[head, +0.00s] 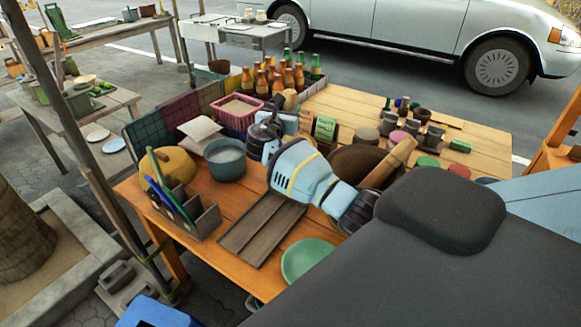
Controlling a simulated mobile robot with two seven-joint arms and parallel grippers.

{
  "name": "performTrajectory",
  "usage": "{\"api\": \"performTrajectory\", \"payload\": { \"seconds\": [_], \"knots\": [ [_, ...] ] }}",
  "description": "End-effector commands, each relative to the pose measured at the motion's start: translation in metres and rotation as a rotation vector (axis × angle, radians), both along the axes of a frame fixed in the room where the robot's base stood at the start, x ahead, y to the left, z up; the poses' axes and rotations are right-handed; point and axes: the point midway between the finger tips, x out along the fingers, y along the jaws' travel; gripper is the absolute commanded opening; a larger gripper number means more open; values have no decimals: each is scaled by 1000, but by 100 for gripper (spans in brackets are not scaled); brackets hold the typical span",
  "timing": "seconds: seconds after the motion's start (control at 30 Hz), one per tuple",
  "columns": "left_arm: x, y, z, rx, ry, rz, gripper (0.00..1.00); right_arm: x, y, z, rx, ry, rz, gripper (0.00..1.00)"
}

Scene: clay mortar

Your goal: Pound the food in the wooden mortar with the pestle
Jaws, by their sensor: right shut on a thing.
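A dark brown bowl-shaped mortar (345,160) stands on the orange wooden table, partly hidden behind my right arm. A thick light wooden pestle (390,162) leans in it, tilted up to the right; its lower end is hidden from view. The food inside cannot be seen. My right gripper (274,108) is beyond the blue-white arm link, small and partly hidden, to the left of the mortar. It is shut on a tan thing (290,99) that I cannot clearly make out. My left gripper is not in view.
A blue-grey pot (226,160), pink basket (238,114), several bottles (287,77) and a utensil box (187,214) crowd the table's left and back. A green plate (307,260) lies at the front. Small jars and bowls (420,135) stand at the right. A slatted board (255,230) lies near the front.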

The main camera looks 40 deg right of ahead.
Motion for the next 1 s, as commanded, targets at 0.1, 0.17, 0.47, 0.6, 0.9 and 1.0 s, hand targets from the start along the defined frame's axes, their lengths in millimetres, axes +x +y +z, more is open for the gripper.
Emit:
{"api": "performTrajectory", "payload": {
  "seconds": [0.1,0.17,0.47,0.6,0.9,1.0],
  "knots": [
    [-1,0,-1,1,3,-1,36,0,0,3,-2,-5,0,0],
    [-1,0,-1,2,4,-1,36,0,0,3,-2,-5,0,0],
    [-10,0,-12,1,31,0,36,0,0,-25,-2,3,-1,0],
    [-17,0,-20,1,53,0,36,1,0,-45,-2,3,-1,0],
    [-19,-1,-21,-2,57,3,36,1,0,-49,-1,-4,0,0],
    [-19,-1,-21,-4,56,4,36,1,0,-50,-2,-3,0,0]
  ]
}}
